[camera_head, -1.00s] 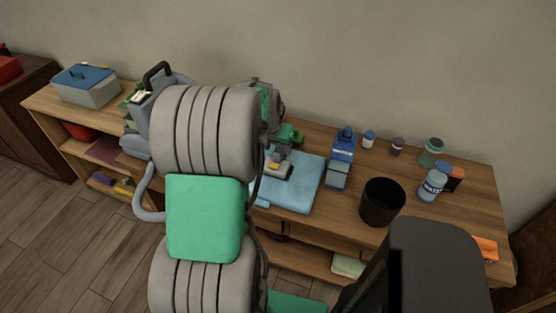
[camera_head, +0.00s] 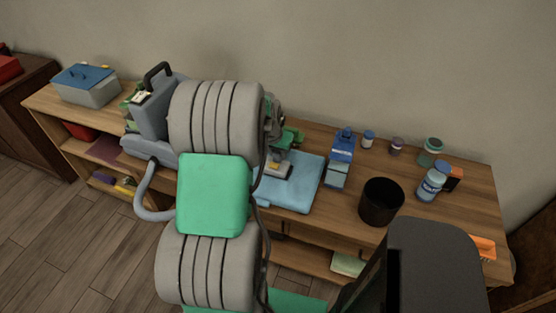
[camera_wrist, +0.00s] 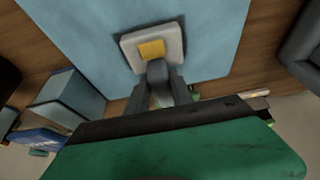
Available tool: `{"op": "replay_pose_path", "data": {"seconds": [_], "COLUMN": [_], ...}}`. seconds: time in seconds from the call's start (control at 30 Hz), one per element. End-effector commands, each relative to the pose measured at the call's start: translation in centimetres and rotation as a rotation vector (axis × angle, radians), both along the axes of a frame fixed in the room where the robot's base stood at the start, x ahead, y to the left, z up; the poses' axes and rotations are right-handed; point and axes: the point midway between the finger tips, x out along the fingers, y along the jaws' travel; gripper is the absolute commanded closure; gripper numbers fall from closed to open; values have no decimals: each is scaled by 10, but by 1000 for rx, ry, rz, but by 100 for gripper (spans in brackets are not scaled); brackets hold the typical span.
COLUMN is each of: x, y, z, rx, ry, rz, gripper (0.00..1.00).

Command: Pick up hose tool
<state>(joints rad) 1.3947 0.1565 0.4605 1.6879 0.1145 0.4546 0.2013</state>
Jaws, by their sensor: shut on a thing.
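The hose tool (camera_wrist: 152,48) has a pale grey head with a yellow patch and a darker grey neck. In the wrist view my gripper (camera_wrist: 160,80) is shut on the neck, one dark finger on each side. In the head view the hose tool (camera_head: 276,169) shows at the blue folded cloth (camera_head: 302,190), with my gripper (camera_head: 285,150) just behind it. My arm hides part of the gripper and cloth. I cannot tell whether the tool touches the cloth.
A grey machine with a handle (camera_head: 152,110) and a curved hose stands left of my arm. A blue bottle (camera_head: 341,155), a black bin (camera_head: 381,202) and several jars stand to the right on the wooden bench (camera_head: 475,205). A lidded box (camera_head: 88,88) is at far left.

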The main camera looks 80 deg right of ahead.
Motion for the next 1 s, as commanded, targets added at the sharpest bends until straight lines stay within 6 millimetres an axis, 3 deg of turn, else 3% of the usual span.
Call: {"op": "replay_pose_path", "data": {"seconds": [0.13,0.67,0.93,1.0], "x": [0,0,0,-3], "y": [0,-1,-2,12], "z": [0,2,34,48], "rx": [0,-2,-7,-8], "ry": [0,-1,-2,-1], "rz": [0,0,0,0], "gripper": [100,100,100,100]}}
